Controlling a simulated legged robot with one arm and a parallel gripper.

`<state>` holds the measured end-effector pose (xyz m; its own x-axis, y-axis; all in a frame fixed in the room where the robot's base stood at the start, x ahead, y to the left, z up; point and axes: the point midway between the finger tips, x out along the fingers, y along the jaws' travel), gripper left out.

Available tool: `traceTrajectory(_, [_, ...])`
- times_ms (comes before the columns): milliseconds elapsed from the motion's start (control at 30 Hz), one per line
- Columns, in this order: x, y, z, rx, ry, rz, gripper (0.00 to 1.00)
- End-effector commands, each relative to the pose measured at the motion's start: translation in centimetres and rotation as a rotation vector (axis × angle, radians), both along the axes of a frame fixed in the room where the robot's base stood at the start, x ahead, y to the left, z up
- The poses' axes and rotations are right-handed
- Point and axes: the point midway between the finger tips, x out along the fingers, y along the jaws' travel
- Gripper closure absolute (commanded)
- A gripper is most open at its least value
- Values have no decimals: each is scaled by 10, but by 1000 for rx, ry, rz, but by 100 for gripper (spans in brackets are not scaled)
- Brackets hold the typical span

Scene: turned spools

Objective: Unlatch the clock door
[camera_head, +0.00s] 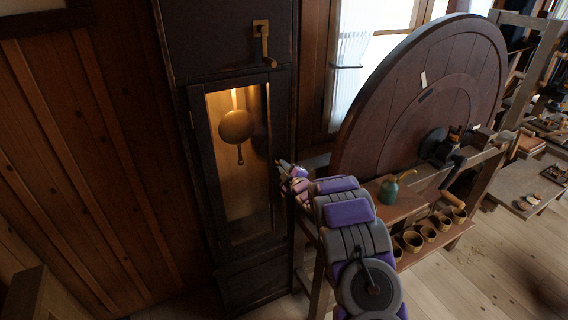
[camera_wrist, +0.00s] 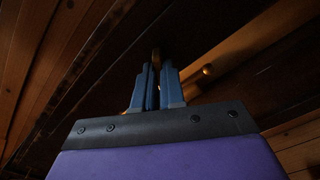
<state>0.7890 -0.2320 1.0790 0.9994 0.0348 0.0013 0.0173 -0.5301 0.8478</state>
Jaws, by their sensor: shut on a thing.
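The tall dark wooden clock (camera_head: 225,45) stands at left centre in the head view. Its glazed door (camera_head: 207,165) looks closed, and a brass pendulum (camera_head: 237,127) hangs behind the glass. My gripper (camera_head: 282,165) is at the right edge of this door, about mid-height. In the wrist view, the blue fingers of my gripper (camera_wrist: 156,72) are close together on a small brass piece (camera_wrist: 156,55), which shows at their tips. A second small brass knob (camera_wrist: 207,70) is just right of the fingers. My gripper hides the door's right edge there in the head view.
A brass crank-shaped handle (camera_head: 262,42) is on the clock's upper part. A large dark wooden wheel (camera_head: 425,95) stands on a bench to the right. A green oil can (camera_head: 388,189) and several cups (camera_head: 413,241) are beside my arm.

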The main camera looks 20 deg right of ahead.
Motion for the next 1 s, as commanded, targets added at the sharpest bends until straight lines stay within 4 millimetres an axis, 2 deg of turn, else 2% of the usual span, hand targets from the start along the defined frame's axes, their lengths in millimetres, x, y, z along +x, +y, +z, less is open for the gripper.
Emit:
traceTrajectory(700, [-1,1,-4,678,37,-4,100])
traceTrajectory(1000, [-1,0,-3,892,41,-5,100])
